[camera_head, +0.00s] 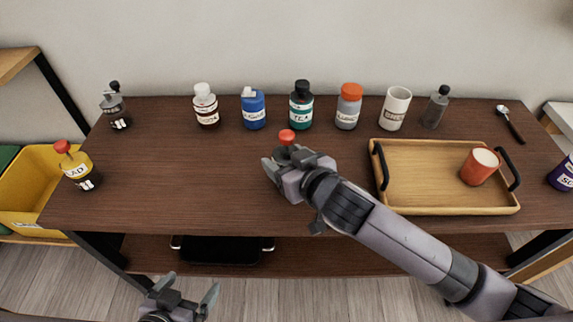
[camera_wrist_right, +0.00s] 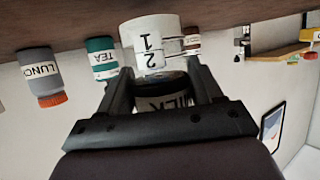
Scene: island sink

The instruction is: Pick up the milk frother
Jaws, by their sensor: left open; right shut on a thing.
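The milk frother shows in the right wrist view as a white body (camera_wrist_right: 152,38) with the marks 1 and 2, a side handle and a dark part lettered "MILK" between the fingers. My right gripper (camera_wrist_right: 160,88) is shut on it. In the head view only its red top knob (camera_head: 287,137) shows clearly. My right gripper (camera_head: 283,163) hides the rest there, and I cannot tell whether the base touches the table. My left gripper (camera_head: 187,296) is open and empty, low in front of the table.
Along the back of the dark table (camera_head: 190,170) stand several bottles, including a blue one (camera_head: 253,108) and a green-labelled tea jar (camera_head: 301,105), and a white mug (camera_head: 395,107). A wooden tray (camera_head: 430,190) with an orange cup (camera_head: 479,166) lies right. The table's left middle is clear.

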